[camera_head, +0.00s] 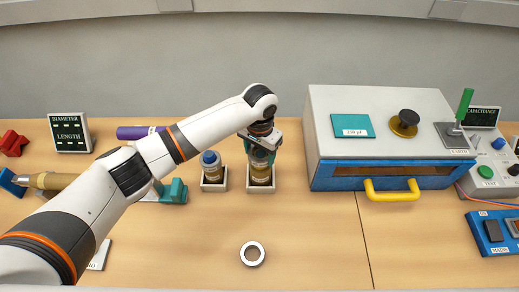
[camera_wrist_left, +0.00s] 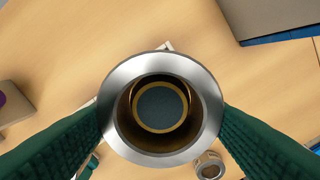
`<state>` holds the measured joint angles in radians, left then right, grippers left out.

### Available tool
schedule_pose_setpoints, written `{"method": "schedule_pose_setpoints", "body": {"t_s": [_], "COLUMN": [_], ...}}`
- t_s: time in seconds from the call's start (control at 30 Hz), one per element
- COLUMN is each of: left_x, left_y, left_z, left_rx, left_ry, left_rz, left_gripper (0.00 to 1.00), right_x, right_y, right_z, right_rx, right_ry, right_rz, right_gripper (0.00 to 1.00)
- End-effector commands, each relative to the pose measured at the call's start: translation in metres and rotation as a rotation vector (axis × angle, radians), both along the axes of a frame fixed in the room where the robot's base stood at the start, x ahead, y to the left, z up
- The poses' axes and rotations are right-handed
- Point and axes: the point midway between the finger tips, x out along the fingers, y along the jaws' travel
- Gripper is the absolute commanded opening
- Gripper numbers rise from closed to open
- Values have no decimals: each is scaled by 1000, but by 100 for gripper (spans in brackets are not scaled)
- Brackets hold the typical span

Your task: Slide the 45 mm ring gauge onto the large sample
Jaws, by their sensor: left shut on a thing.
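My left gripper (camera_head: 262,148) is shut on a thick steel ring (camera_wrist_left: 115,100), taken as the 45 mm ring gauge, with one green finger on each side. The large sample (camera_head: 261,174), a brownish cylinder, stands upright in a white holder (camera_head: 261,187) right below the gripper. Its dark round top with a gold rim (camera_wrist_left: 161,107) shows through the ring's bore in the left wrist view, slightly off centre. I cannot tell whether the ring is around the sample's top or just above it. My right gripper is not in view.
A blue-capped smaller sample (camera_head: 211,167) stands in its holder close on the left. Another ring (camera_head: 253,254) lies flat on the table in front. A cabinet with a yellow handle (camera_head: 392,190) stands close on the right. The front table is mostly clear.

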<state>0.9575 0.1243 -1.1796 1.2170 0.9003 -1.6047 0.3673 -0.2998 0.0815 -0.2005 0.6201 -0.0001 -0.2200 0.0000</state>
Motion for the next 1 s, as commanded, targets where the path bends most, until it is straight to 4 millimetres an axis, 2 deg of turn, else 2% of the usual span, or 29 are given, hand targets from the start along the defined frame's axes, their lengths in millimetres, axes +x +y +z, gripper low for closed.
{"method": "schedule_pose_setpoints", "body": {"t_s": [1.0], "left_x": [0], "left_y": [-1], "left_z": [0], "left_rx": [-1], "left_ry": [-1], "left_rz": [1], "left_gripper": [38], "right_x": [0], "right_y": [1], "right_z": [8], "right_rx": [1], "right_ry": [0], "right_rz": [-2], "right_gripper": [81]}}
